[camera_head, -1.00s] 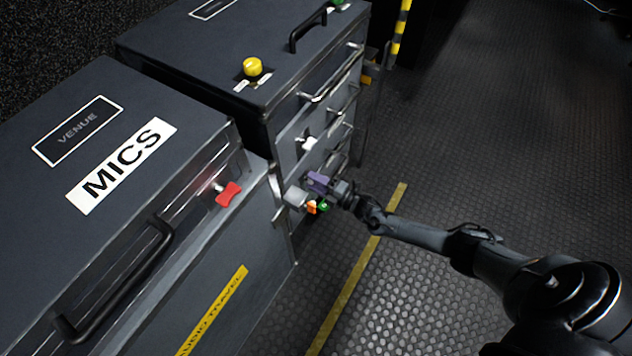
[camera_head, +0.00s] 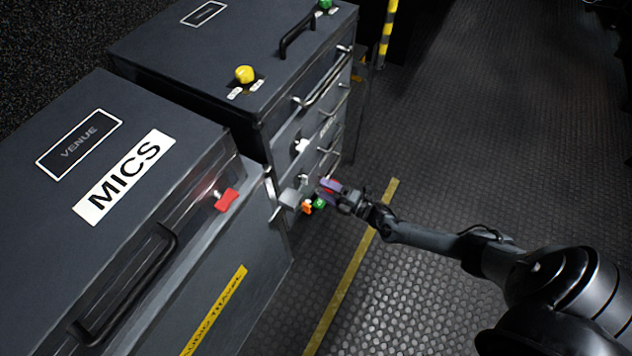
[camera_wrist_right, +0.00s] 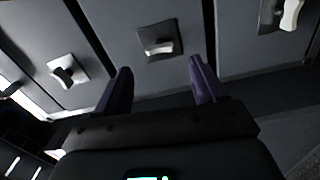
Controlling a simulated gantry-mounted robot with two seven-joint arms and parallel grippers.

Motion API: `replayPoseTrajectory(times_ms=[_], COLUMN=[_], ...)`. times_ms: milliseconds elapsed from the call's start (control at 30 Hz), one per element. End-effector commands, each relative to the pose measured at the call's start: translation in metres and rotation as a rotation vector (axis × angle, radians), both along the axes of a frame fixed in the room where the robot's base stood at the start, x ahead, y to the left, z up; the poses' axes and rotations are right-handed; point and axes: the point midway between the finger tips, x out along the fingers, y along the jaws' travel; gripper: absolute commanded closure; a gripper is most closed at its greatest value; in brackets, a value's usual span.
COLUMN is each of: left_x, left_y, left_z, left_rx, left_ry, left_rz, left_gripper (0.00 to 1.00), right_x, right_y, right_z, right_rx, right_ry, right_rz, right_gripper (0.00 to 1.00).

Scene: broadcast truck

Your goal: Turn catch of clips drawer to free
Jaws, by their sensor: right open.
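The drawer case (camera_head: 300,125) stands at the back with a column of drawers facing right. A pale catch (camera_head: 300,146) sits on one drawer front, and another small catch (camera_head: 303,180) shows lower down. I cannot read which drawer is the clips one. My right gripper (camera_head: 329,187) is in front of the lower drawers, apart from them. In the right wrist view its two purple fingers (camera_wrist_right: 160,70) are spread and empty. A catch on a dark square plate (camera_wrist_right: 158,44) lies ahead, between the fingertips in the picture, not visibly touched. My left gripper is out of view.
Other catches show at the left (camera_wrist_right: 67,73) and upper right (camera_wrist_right: 288,14) of the wrist view. A MICS case (camera_head: 195,150) with a red knob (camera_head: 227,200) stands in front left. Orange and green knobs (camera_head: 314,205) are close below the gripper. The floor at right is clear.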

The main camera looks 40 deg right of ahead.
Motion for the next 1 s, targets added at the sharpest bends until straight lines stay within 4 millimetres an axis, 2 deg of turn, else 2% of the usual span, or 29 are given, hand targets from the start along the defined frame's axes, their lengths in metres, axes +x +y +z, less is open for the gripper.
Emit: replayPoseTrajectory(times_ms=[100,300,833,1000], left_x=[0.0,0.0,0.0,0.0], left_y=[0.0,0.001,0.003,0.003], left_z=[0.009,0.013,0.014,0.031], left_rx=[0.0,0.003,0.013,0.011], left_ry=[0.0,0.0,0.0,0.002], left_rz=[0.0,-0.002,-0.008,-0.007], left_gripper=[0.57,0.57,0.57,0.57], right_x=[-0.017,-0.033,-0.037,-0.052], right_y=[-0.005,-0.01,-0.012,-0.008], right_z=[0.002,0.001,0.0,0.005], right_rx=[0.0,0.001,0.0,0.007], right_ry=[0.002,-0.001,0.001,0.028], right_rz=[0.0,0.0,0.001,0.001], right_gripper=[0.3,0.3,0.3,0.3])
